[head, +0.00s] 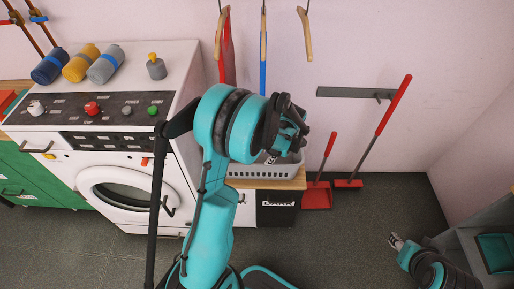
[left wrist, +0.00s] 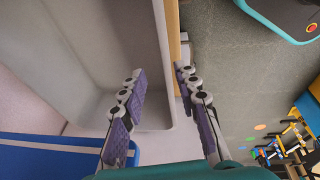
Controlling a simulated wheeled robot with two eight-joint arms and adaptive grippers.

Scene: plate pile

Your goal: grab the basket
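The grey basket (head: 290,170) stands on a wooden-topped cabinet against the wall, partly hidden behind my left arm in the head view. In the left wrist view the basket's pale grey wall and hollow inside (left wrist: 85,50) fill the upper left. My left gripper (left wrist: 163,115) is open, its purple-padded fingers apart. One finger appears over the basket's inside and the other beyond its rim; I cannot tell whether either touches. In the head view the left gripper (head: 280,150) is over the basket. My right gripper (head: 396,241) is low at right, small and unclear.
A red dustpan (head: 316,195) and a red-handled broom (head: 374,133) lean by the wall right of the cabinet. A grey unit (head: 470,240) is at lower right. The middle floor is clear.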

